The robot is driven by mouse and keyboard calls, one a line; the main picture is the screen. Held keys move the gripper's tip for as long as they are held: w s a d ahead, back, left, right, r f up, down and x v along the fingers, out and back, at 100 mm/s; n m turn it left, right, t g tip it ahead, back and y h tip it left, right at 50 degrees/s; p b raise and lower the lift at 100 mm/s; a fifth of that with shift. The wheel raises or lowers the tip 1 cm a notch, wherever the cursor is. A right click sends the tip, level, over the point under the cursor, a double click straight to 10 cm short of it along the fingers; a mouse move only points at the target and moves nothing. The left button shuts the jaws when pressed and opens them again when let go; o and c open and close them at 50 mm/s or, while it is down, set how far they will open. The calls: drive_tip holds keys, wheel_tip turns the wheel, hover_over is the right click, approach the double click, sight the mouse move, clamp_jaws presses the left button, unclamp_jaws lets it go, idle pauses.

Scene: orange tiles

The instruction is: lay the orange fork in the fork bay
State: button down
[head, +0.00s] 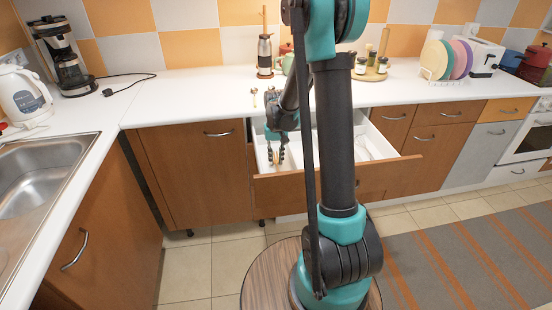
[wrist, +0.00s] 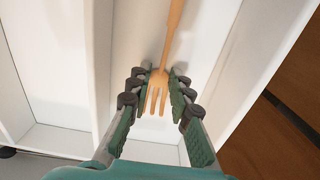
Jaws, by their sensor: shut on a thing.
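The orange fork (wrist: 158,80) lies between my gripper's two fingers in the wrist view, its prongs toward the bottom of the picture and its handle running up and out at the top. My gripper (wrist: 155,92) is shut on the fork near the base of its prongs. Fork and fingers are over a narrow white bay (wrist: 128,32) of the drawer; whether the fork touches the bay's floor I cannot tell. In the head view my gripper (head: 277,157) is down inside the left part of the open drawer (head: 330,178).
White dividers (wrist: 102,60) run along the bay, with another compartment to the left. The drawer's brown front is at the right in the wrist view. On the counter behind are a small spoon-like item (head: 253,93), a French press (head: 265,55) and a round tray of jars (head: 370,74).

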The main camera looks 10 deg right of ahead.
drive_tip(key=c, duration=1.4)
unclamp_jaws()
drive_tip(key=shift+o, duration=0.2)
wheel_tip(320, 180, up, 12)
